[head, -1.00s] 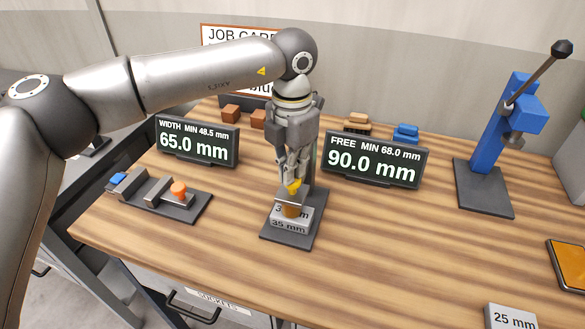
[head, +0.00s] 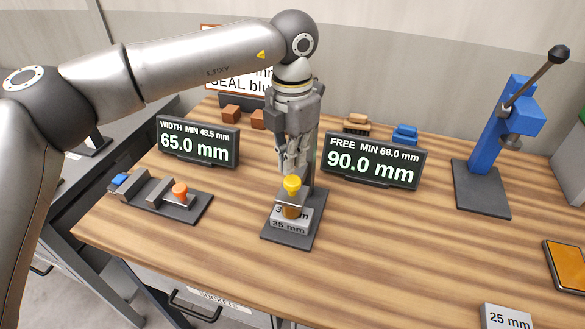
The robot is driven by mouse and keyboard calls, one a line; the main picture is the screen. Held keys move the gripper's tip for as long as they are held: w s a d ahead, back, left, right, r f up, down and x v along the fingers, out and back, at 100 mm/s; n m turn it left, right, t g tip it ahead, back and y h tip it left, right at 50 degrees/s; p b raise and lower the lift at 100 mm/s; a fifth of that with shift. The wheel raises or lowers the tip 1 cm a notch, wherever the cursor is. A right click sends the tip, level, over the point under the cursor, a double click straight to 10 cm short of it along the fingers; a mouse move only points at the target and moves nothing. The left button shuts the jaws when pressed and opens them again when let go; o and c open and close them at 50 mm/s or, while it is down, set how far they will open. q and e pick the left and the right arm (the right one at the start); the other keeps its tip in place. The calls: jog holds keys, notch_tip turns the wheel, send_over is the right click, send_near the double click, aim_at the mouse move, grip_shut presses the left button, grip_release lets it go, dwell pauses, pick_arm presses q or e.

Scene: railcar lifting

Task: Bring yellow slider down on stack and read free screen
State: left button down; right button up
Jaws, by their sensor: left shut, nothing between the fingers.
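The yellow slider knob (head: 292,184) stands on a dark upright gauge base (head: 309,232) at the middle of the table. Under the slider sits a brown piece (head: 292,211) on top of a stack of grey blocks (head: 289,225); the lower block is marked 35 mm. The FREE screen (head: 373,162) behind to the right reads 90.0 mm, with MIN 68.0 mm above it. My left gripper (head: 291,171) points down, shut and empty, just above and behind the yellow knob, apart from it as far as I can tell. My right gripper is not in view.
The WIDTH screen (head: 198,141) reads 65.0 mm. A width gauge with an orange knob (head: 180,190) lies at left. A blue lever press (head: 498,140) stands at right. A 25 mm block (head: 508,317) is at the front right. The table between is clear.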

aim_at(292, 180)
pick_arm(q)
notch_tip(292, 180, up, 7)
jog(key=p, duration=0.3)
jog(key=shift+f, duration=0.2)
dwell(0.3)
